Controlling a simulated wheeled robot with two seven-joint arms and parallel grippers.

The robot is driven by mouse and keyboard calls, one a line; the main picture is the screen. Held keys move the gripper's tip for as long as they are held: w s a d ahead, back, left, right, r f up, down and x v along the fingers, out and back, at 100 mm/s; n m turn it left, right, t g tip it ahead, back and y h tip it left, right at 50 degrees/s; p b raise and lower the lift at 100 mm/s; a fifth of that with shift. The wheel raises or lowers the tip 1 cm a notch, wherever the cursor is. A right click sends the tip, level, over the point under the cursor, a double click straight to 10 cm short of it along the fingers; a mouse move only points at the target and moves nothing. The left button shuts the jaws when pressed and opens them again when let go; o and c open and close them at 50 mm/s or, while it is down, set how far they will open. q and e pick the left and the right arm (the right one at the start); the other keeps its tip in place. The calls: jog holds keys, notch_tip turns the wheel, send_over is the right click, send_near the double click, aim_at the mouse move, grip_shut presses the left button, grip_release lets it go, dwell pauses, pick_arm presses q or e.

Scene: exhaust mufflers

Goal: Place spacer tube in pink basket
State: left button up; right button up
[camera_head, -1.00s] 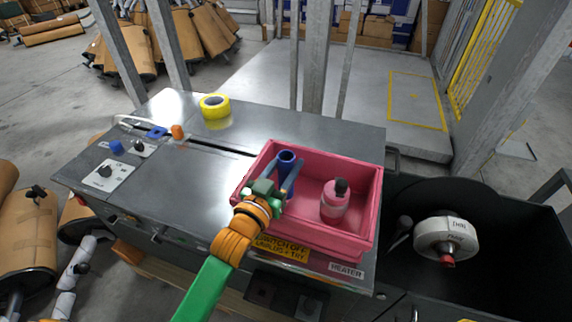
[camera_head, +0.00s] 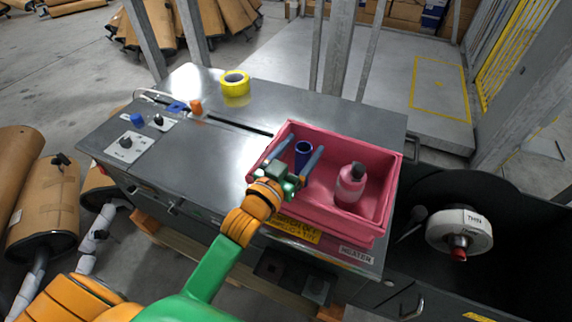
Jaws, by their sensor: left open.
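The spacer tube (camera_head: 303,152) is dark blue with an open top. It stands inside the left part of the pink basket (camera_head: 376,228), on the machine's metal top. My left gripper (camera_head: 301,160) reaches over the basket's near left wall. Its jaws are open, with a finger on each side of the tube; contact cannot be told. The tube's lower part is hidden by the gripper and its base is hard to see. My right gripper is not in view.
A pink bottle with a dark cap (camera_head: 350,186) stands in the basket's right part. A yellow tape roll (camera_head: 235,84) lies at the back of the metal top (camera_head: 200,150). Knobs (camera_head: 126,141) are at the left. A white roll (camera_head: 460,230) sits in the dark bin at the right.

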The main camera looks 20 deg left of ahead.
pick_arm(q)
jog(key=s+a, duration=0.1)
jog(key=s, duration=0.9)
jog(key=shift+s+a, duration=0.35)
jog(key=shift+s, duration=0.05)
